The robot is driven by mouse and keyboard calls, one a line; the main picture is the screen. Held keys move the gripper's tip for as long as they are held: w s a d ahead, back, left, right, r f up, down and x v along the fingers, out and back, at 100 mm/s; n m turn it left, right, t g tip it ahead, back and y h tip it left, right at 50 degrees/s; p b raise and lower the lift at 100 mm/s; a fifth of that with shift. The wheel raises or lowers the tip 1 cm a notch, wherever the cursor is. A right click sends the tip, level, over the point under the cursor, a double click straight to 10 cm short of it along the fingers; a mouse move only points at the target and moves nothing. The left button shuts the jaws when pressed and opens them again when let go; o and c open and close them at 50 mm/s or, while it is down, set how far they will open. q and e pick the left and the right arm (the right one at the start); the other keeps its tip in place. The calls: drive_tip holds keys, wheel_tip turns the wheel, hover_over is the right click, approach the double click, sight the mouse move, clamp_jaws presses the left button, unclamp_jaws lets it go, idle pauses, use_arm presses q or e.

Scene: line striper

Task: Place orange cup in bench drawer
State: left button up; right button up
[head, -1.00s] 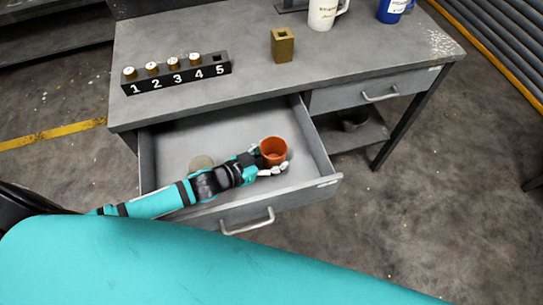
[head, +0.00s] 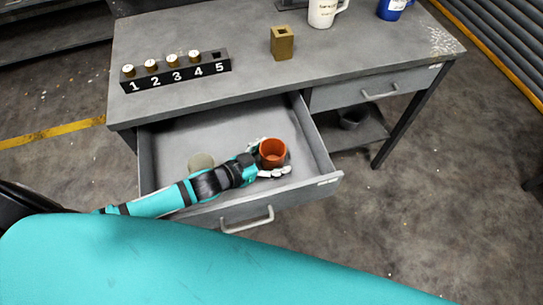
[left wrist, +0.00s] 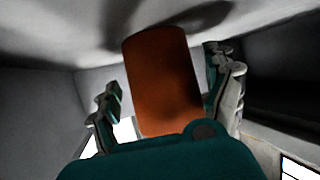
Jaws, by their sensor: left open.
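The orange cup (head: 273,153) is inside the open bench drawer (head: 237,129), near its right side. In the left wrist view the cup (left wrist: 163,78) is between the two fingers, with gaps beside them. My left gripper (head: 272,158) reaches into the drawer and is open around the cup, with one finger on each side. The cup looks upright in the head view; its base is hidden, so I cannot tell whether it rests on the drawer floor. My right gripper is not in view.
A pale round object (head: 202,162) lies in the drawer behind my left arm. The benchtop (head: 190,30) holds a numbered rack (head: 177,72), a brass block (head: 282,43), a white mug (head: 324,12) and a blue mug (head: 392,9). A second drawer (head: 345,95) is shut.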

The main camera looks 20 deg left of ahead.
use_arm(q)
drive_tip(key=shift+r, duration=0.3)
drive_tip(key=v, duration=1.2)
drive_tip(key=shift+r+p, duration=0.35)
